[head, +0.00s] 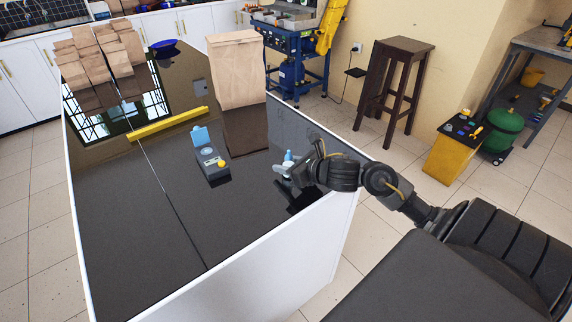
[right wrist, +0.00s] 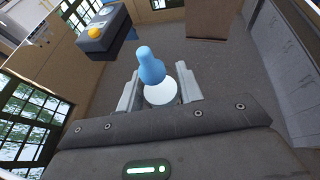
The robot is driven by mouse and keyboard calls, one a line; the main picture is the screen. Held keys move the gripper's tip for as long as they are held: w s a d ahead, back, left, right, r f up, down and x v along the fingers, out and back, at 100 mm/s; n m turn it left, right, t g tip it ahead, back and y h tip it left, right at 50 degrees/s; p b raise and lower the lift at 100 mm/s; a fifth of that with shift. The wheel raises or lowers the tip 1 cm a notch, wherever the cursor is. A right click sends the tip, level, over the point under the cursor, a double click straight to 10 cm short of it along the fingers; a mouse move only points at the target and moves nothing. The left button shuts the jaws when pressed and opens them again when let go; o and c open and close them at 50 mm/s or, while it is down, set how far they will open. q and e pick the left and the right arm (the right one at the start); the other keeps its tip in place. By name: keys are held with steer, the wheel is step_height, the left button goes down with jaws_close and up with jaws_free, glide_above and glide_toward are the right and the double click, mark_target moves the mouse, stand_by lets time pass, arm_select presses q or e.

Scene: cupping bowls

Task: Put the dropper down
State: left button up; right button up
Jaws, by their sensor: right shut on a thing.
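The dropper has a blue bulb and a white lower part. In the head view the dropper (head: 289,156) is at the right edge of the black counter. My right gripper (head: 284,173) is shut on it, low over the counter top. In the right wrist view the dropper's blue bulb (right wrist: 151,68) points away from the palm, and its white part is between the two fingers of my right gripper (right wrist: 160,90). The dropper's lower end is hidden, so I cannot tell whether it touches the counter. My left gripper is not in view.
A grey device with a blue lid and yellow knob (head: 212,166) stands left of the gripper on the glossy black counter (head: 110,200). Behind are a tall paper bag (head: 236,75), a yellow bar (head: 167,124) and several smaller bags (head: 90,65). The counter's near part is clear.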

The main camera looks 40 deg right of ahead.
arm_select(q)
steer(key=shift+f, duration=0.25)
arm_select(e)
steer(key=shift+f, duration=0.2)
steer(key=o, duration=1)
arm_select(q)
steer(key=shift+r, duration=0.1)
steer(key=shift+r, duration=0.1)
arm_select(e)
steer(key=shift+r, duration=0.15)
steer(key=shift+s+r, duration=0.1)
steer(key=b+v, duration=0.1)
steer(key=v, duration=0.9)
steer(key=shift+v, duration=0.85)
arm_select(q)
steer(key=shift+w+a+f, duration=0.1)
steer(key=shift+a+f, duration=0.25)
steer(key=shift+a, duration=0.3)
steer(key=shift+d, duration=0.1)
